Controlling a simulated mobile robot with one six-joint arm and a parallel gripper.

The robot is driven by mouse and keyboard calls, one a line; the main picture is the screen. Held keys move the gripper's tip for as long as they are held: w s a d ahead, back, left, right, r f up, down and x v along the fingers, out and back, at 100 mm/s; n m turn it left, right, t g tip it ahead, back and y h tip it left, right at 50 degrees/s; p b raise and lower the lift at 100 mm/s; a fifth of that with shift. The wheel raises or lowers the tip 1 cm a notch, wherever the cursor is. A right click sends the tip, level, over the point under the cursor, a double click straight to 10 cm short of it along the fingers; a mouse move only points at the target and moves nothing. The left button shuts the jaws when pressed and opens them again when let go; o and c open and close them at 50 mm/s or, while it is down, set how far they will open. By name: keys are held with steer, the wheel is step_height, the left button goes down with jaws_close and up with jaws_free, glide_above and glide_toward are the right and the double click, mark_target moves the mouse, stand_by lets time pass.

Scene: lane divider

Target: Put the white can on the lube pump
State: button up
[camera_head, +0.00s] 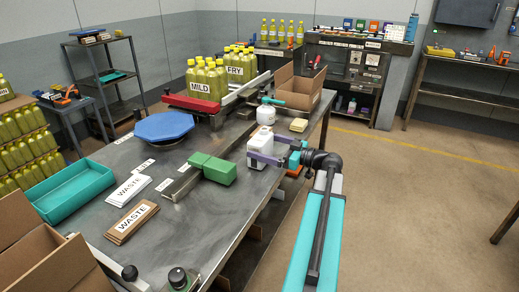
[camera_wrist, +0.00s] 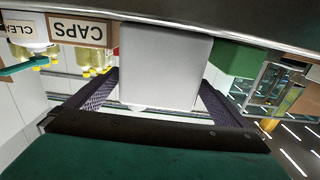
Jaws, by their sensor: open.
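The white can (camera_head: 259,141), a boxy white container with a dark mark on its side, stands on the right side of the metal table. It shows as a large pale block in the wrist view (camera_wrist: 165,65). My gripper (camera_head: 265,148) is open, reaching in from the right, with its purple fingers on either side of the can. In the wrist view my gripper (camera_wrist: 160,85) has a finger beside each side of the can, with narrow gaps. No lube pump can be told for certain. A rounded white vessel (camera_head: 266,115) stands just behind the can.
Green blocks (camera_head: 214,168) and a metal divider rail (camera_head: 183,184) lie left of the can. A blue octagonal plate (camera_head: 164,126) and bottles (camera_head: 207,80) stand farther left.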

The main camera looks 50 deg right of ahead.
mark_target(251, 141)
steer(key=shift+w+a, duration=0.1)
steer(key=shift+w, duration=0.2)
steer(key=shift+w, duration=0.1)
steer(key=shift+p+x, duration=0.75)
steer(key=shift+x, duration=1.75)
steer(key=c, duration=1.4)
steer(key=shift+c, duration=0.2)
steer(key=shift+r, duration=0.1)
